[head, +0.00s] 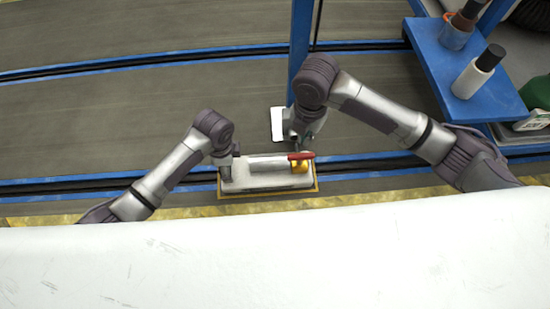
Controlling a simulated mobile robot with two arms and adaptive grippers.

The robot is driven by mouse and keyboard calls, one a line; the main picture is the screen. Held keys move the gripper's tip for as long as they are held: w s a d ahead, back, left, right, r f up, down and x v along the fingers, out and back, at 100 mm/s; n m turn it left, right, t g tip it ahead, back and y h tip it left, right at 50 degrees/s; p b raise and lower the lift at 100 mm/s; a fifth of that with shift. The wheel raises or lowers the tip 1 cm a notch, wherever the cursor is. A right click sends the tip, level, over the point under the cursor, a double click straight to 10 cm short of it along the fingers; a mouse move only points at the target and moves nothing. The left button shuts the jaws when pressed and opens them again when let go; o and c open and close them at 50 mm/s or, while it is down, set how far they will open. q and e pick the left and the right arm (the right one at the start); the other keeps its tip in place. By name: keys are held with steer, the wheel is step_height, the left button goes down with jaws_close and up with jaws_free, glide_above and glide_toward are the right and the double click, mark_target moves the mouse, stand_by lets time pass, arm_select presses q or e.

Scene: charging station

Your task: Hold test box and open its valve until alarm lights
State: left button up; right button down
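The test box (262,177) is a light grey box with a yellow-edged base, low in the middle of the head view. Its valve has a red handle (300,156) and a yellow body (299,167) at the box's right end. My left gripper (226,174) is at the box's left end, close against it. My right gripper (300,147) is just above the red handle, pointing down. Both grippers are small and partly hidden by their own arms, so I cannot tell whether their fingers are closed or touching. No lit alarm shows.
A blue post (301,40) rises behind my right arm, with a white plate (277,124) near its foot. A blue shelf (450,75) at upper right bears a white bottle with a black cap (478,72) and a brown-topped container (459,28). The grey floor at left is clear.

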steer(key=n+t, duration=0.1)
steer(key=t, duration=0.1)
glide_above(300, 159)
steer(key=s+d, duration=0.1)
steer(key=s, duration=0.1)
step_height(300, 159, down, 5)
steer(key=s+d+f+n+t, duration=0.1)
steer(key=s+f+n+t, duration=0.2)
steer(key=s, duration=0.4)
steer(key=s+r+n+t, duration=0.3)
steer(key=s+r+t, duration=0.1)
steer(key=s+r, duration=0.1)
steer(key=x, duration=0.4)
steer(key=w+r+x, duration=0.1)
steer(key=x, duration=0.7)
steer(key=shift+w+d+r, duration=0.15)
steer(key=shift+w+d, duration=0.1)
steer(key=shift+w, duration=0.65)
